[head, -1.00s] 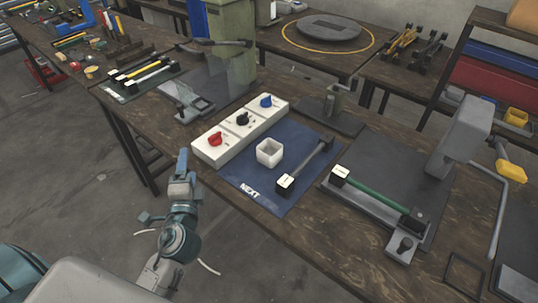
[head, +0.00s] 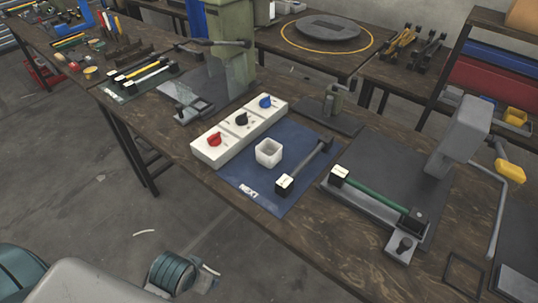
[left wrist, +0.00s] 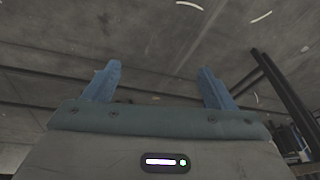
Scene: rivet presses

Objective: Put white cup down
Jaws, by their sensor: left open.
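The white cup (head: 268,152) stands upright on the blue mat (head: 250,188), beside the white box with knobs. Nothing holds it. My left gripper (left wrist: 160,85) shows in the left wrist view with its two blue fingers wide apart and nothing between them. Grey floor fills the space beyond the fingers. My right gripper is in neither view.
A white box (head: 213,153) with red, black and blue knobs stands at the mat's left edge. A black-headed tool (head: 305,168) lies on the mat right of the cup. A press with a green bar (head: 375,195) stands farther right.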

